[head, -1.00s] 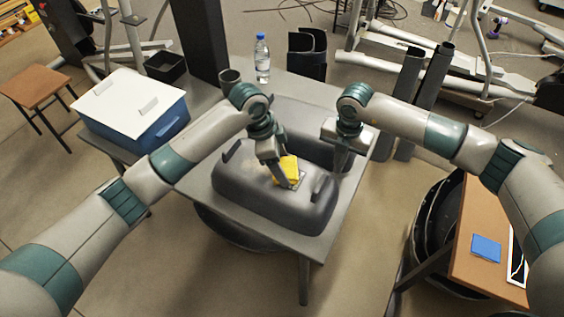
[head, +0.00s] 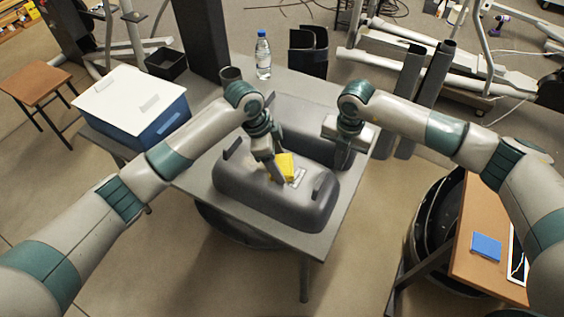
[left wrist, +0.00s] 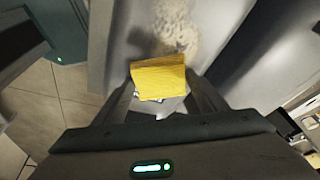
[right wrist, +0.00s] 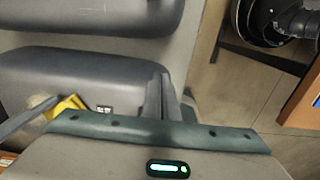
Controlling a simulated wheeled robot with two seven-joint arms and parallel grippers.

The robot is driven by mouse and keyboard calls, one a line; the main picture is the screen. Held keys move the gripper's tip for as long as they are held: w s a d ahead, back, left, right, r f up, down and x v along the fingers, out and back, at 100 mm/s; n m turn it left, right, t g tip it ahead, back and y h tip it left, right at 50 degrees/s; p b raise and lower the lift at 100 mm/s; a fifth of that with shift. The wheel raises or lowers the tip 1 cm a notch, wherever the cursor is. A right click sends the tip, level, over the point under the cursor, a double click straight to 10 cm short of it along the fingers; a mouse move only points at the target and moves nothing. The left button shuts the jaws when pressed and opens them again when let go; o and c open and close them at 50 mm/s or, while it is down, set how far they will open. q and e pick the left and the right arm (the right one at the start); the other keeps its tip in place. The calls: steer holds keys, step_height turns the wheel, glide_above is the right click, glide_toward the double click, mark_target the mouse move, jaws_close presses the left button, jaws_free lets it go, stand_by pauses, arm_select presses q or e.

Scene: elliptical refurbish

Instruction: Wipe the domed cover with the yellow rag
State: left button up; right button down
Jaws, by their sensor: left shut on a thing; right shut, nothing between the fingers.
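The grey domed cover (head: 255,205) lies on the table, with a raised handle at each end. My left gripper (head: 279,175) is shut on the yellow rag (head: 285,165) over the top of the cover. In the left wrist view the rag (left wrist: 160,75) sits between the fingers, and a pale dirty smudge (left wrist: 175,28) shows on the cover beyond it. My right gripper (head: 338,165) is shut and empty beside the cover's right side. The right wrist view shows its closed fingers (right wrist: 160,98) and the rag (right wrist: 66,106) to the left.
A second dark grey rounded piece (head: 305,130) lies behind the cover. A blue box with white lid (head: 130,100) stands at the left. A water bottle (head: 263,55), a dark cup (head: 231,75) and a black tray (head: 166,64) stand at the back. Dark tubes (head: 405,100) rise at the right.

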mark_target(245, 154)
arm_select(q)
steer(key=shift+w+a+r, duration=0.1)
steer(key=shift+w+a, duration=0.4)
steer(key=shift+a, duration=0.35)
steer(key=shift+a, duration=0.1)
steer(key=shift+w+a, duration=0.4)
steer(key=shift+a, duration=0.3)
steer(key=shift+w+a, duration=0.4)
steer(key=shift+a, duration=0.3)
steer(key=shift+w+a, duration=0.1)
steer(key=shift+a, duration=0.05)
steer(key=shift+w+a, duration=0.4)
steer(key=shift+a, duration=0.3)
steer(key=shift+w+a, duration=0.4)
steer(key=shift+a, duration=0.25)
steer(key=shift+w+a+f, duration=0.15)
steer(key=shift+w+a, duration=0.25)
steer(key=shift+a, duration=0.4)
steer(key=shift+w+a+f, duration=0.1)
steer(key=shift+w+a, duration=0.3)
steer(key=shift+a, duration=0.35)
steer(key=shift+r, duration=0.1)
